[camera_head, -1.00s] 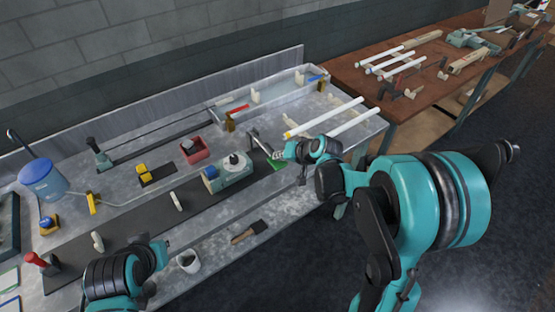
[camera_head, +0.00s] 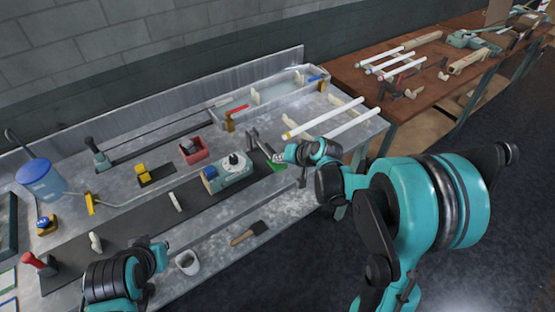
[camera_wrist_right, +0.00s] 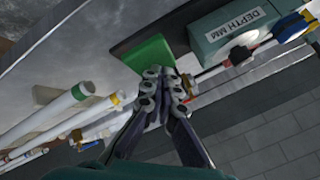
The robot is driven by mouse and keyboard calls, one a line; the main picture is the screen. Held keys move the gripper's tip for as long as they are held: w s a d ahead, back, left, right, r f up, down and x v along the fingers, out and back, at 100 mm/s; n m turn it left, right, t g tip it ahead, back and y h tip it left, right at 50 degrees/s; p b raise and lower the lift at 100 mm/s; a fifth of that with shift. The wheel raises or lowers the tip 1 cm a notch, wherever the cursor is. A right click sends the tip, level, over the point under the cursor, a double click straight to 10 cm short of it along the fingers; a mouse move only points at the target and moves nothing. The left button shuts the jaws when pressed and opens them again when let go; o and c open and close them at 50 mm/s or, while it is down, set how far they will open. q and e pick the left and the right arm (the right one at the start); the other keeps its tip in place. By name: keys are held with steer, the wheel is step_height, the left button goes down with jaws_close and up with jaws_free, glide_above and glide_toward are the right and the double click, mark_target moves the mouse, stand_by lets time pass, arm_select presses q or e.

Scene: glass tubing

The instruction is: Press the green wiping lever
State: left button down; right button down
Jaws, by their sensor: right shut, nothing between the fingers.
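The green wiping lever (camera_head: 277,166) is a flat green paddle near the right end of the dark strip on the metal bench. It shows larger in the right wrist view (camera_wrist_right: 150,55). My right gripper (camera_head: 277,158) is at the lever, its fingers together and empty. In the right wrist view the fingertips (camera_wrist_right: 165,82) overlap the paddle's near edge; whether they touch it I cannot tell. My left arm is at the lower left of the head view, with its end (camera_head: 160,250) over the front of the bench; its finger state is unclear.
A teal device (camera_wrist_right: 235,22) labelled "DEPTH MM" stands beside the lever. White tubes (camera_head: 350,125) lie behind my right gripper. A red bin (camera_head: 192,150), a white cup (camera_head: 187,263) and a brush (camera_head: 248,233) are on the bench. A brown table (camera_head: 450,45) stands at the back right.

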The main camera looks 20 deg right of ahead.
steer(key=shift+f+b, duration=0.85)
steer(key=shift+f, duration=0.15)
stand_by(0.7)
steer(key=shift+r, duration=0.1)
stand_by(0.4)
steer(key=shift+r+p, duration=2.1)
steer(key=shift+r, duration=0.5)
step_height(320, 180, up, 5)
steer(key=p, duration=0.3)
steer(key=shift+p, duration=0.4)
